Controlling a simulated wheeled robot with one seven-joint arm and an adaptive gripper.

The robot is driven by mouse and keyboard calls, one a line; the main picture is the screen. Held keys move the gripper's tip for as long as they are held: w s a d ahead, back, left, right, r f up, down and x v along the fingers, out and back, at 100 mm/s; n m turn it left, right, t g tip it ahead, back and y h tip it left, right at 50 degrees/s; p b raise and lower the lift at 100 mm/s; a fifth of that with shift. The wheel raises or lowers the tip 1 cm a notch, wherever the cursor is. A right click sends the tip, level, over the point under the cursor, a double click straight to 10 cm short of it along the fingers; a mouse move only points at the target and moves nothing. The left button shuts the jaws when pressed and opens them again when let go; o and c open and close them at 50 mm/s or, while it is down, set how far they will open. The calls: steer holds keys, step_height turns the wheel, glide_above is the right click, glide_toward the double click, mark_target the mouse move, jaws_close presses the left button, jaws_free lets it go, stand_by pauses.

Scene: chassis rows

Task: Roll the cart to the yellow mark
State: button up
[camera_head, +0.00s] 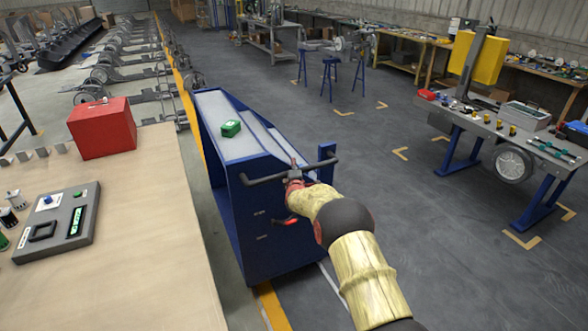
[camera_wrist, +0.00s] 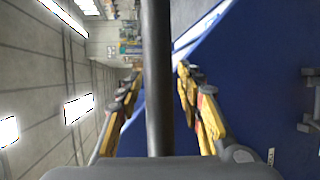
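The blue cart (camera_head: 265,220) stands on the grey floor beside the long bench, with a pale top and a dark bar handle (camera_head: 262,179) at its near end. My gripper (camera_head: 294,174) is at this handle. In the wrist view the dark bar (camera_wrist: 157,80) runs between the two yellow fingers (camera_wrist: 160,78), which close in on either side of it; the exact contact is hard to see. A yellow floor stripe (camera_head: 272,306) shows by the cart's near left corner and continues beyond it (camera_head: 178,72). Yellowish corner marks (camera_head: 401,153) lie on the floor to the right.
The bench (camera_head: 150,230) with a red box (camera_head: 102,128) stands close on the left. Blue stools (camera_head: 330,75) stand farther back, and a workbench (camera_head: 500,125) stands right. Floor between cart and workbench is open.

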steer(key=s+r, duration=0.2)
steer(key=s, duration=0.9)
steer(key=shift+s+a, duration=0.3)
steer(key=shift+s, duration=0.05)
steer(key=shift+r, duration=0.1)
